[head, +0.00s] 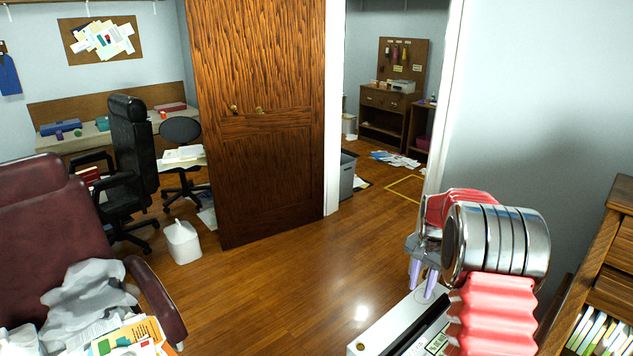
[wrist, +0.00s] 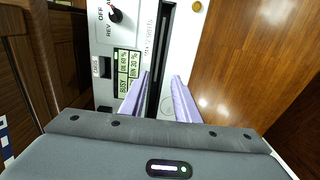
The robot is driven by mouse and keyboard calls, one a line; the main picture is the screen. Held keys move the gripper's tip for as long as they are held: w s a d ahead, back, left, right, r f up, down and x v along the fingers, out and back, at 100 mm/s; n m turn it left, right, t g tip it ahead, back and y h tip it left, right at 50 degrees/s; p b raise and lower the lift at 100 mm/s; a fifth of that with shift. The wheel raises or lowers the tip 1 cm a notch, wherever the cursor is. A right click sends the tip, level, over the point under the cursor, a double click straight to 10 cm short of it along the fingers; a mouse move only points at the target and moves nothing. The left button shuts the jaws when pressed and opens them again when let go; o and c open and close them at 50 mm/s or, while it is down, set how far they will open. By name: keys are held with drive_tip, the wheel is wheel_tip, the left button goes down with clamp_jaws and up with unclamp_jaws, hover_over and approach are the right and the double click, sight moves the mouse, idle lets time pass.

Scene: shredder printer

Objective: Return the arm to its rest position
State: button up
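My gripper (head: 421,285) is at the lower right in the head view, above the white shredder (head: 375,340). Its two pale purple fingers point down and are apart. In the wrist view my gripper (wrist: 161,78) is open with nothing between the fingers. The shredder (wrist: 182,45) lies below it, with its dark slot running between the fingers. A control knob (wrist: 116,15) and green status labels (wrist: 127,63) are left of the slot. My red and silver arm is bent over the shredder. Whether the fingertips touch the shredder cannot be told.
A wooden shelf (head: 610,265) with files stands close at the right. A maroon chair (head: 60,220) with crumpled paper is at the left. The wooden floor (head: 290,275) in the middle is clear.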

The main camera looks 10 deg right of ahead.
drive_tip(key=s+a+r+n+t, duration=0.2)
drive_tip(key=s+a+r+n, duration=0.2)
drive_tip(key=s+a+r, duration=0.3)
drive_tip(key=s+a+r+n+t, duration=0.1)
drive_tip(key=s+a+r+n, duration=0.2)
drive_tip(key=s+a+r, duration=0.3)
drive_tip(key=s+a+r+n+t, duration=0.2)
drive_tip(key=s+a+r+n, duration=0.2)
drive_tip(key=s+a+r, duration=0.3)
drive_tip(key=s+a, duration=0.2)
drive_tip(key=s, duration=0.4)
drive_tip(key=s+a, duration=0.3)
drive_tip(key=s, duration=0.3)
drive_tip(key=shift+s+a+r+n+t, duration=0.15)
drive_tip(key=shift+a+r+n+t, duration=0.15)
drive_tip(key=shift+d, duration=0.1)
idle(1.0)
